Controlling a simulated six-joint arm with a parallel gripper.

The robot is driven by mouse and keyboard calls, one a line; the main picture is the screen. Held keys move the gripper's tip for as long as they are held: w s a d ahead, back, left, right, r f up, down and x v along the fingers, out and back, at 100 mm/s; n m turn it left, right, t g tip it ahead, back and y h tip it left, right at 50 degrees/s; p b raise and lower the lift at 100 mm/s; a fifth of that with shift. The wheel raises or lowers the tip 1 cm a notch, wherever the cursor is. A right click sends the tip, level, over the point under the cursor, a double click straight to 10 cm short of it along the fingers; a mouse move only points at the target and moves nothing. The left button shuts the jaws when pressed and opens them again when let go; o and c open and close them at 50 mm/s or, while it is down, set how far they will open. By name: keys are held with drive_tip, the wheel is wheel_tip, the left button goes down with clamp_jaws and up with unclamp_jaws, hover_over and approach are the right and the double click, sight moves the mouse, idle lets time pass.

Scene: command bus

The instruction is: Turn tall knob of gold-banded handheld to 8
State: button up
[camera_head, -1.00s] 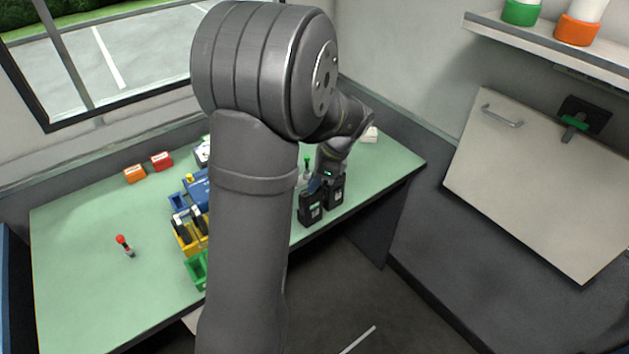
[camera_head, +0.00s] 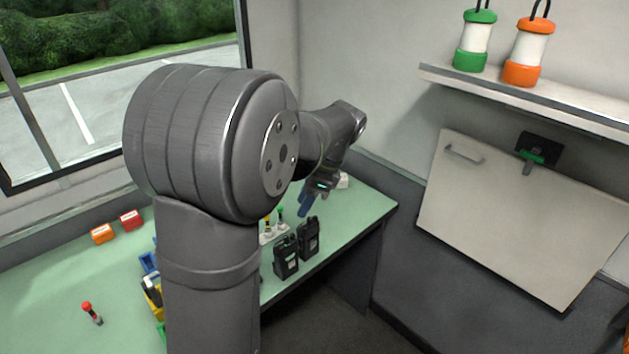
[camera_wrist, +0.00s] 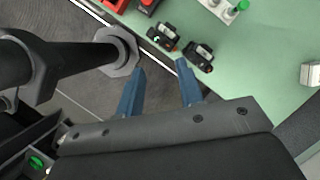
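Two black handhelds stand on the green table near its front right edge: a nearer one (camera_head: 286,260) and a farther one (camera_head: 309,240). In the wrist view they appear from above as a left handheld (camera_wrist: 162,38) and a right handheld (camera_wrist: 199,57). Their knobs are tiny dark stubs, and I cannot make out a gold band or any knob setting. My gripper (camera_wrist: 161,66) has blue fingers, spread apart with nothing between them. In the head view my gripper (camera_head: 305,207) hangs above the handhelds, clear of them.
A white block (camera_head: 273,234) with yellow and green-topped pieces stands behind the handhelds. A small white object (camera_head: 342,181) sits at the table's back right. Red (camera_head: 131,220) and orange (camera_head: 102,233) boxes lie far left. My arm hides the table's middle.

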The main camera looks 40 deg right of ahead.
drive_tip(key=v, duration=0.6)
drive_tip(key=shift+r, duration=0.1)
drive_tip(key=n+g, duration=0.5)
drive_tip(key=n, duration=0.8)
approach(286, 236)
drive_tip(key=shift+y, duration=0.3)
drive_tip(key=x, duration=0.8)
drive_tip(key=shift+s+d+f, duration=0.1)
drive_tip(key=shift+d+f, duration=0.05)
drive_tip(key=shift+f, duration=0.15)
drive_tip(key=shift+c, duration=0.4)
clamp_jaws()
